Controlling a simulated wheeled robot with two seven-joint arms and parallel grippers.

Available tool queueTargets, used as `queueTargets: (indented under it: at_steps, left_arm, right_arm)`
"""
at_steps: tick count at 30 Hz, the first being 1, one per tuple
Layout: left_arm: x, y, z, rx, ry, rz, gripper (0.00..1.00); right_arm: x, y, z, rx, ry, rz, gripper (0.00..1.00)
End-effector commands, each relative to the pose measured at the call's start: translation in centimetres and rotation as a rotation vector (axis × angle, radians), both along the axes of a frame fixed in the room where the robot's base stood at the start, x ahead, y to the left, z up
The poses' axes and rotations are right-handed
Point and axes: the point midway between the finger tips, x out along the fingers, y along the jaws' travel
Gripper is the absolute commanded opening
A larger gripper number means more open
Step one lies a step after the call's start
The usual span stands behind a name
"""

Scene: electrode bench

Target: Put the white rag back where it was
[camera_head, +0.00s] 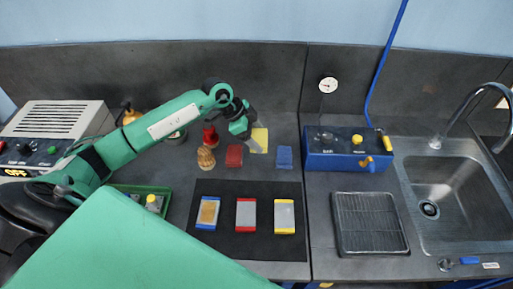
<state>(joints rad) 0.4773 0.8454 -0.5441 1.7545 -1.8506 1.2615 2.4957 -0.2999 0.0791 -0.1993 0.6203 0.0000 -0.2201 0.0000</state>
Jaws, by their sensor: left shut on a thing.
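My left gripper (248,128) is at the back of the bench, above and beside the yellow rag (261,140). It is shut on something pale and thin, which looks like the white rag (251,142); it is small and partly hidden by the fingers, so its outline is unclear. A red rag (234,156) lies to the left and a blue rag (284,158) to the right, both in front of the gripper. My right gripper is not in view.
A black mat (265,246) holds three framed plates. Red (210,137) and brown (206,158) items stand left of the rags. A blue box (345,160), a drying rack (369,224) and a sink (445,190) are on the right. A green tray (165,205) is at left.

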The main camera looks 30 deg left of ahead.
Motion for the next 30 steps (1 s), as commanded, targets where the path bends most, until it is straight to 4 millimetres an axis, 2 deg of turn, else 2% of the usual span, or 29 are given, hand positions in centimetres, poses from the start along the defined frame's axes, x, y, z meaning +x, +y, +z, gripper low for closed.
queueTargets:
  at_steps: [4,11,18,27,28,30]
  left_arm:
    - [0.0,-0.1,-2.6,-0.001,0.002,0.001,0.59]
    - [0.0,-0.1,-4.4,-0.002,0.001,0.0,0.59]
    - [0.0,-0.1,-7.7,-0.002,0.003,0.0,0.59]
    - [0.0,0.0,-8.2,-0.001,-0.001,-0.001,0.59]
    - [0.0,0.0,-8.2,-0.001,0.0,-0.001,0.79]
    - [0.0,0.0,-8.2,-0.001,-0.001,-0.001,0.93]
  right_arm:
    - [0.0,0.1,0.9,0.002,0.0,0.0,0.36]
    - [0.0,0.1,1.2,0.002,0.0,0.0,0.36]
    - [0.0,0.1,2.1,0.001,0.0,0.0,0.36]
    - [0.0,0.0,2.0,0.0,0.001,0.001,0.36]
    - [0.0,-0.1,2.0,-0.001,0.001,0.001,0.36]
    - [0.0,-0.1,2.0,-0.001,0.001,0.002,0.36]
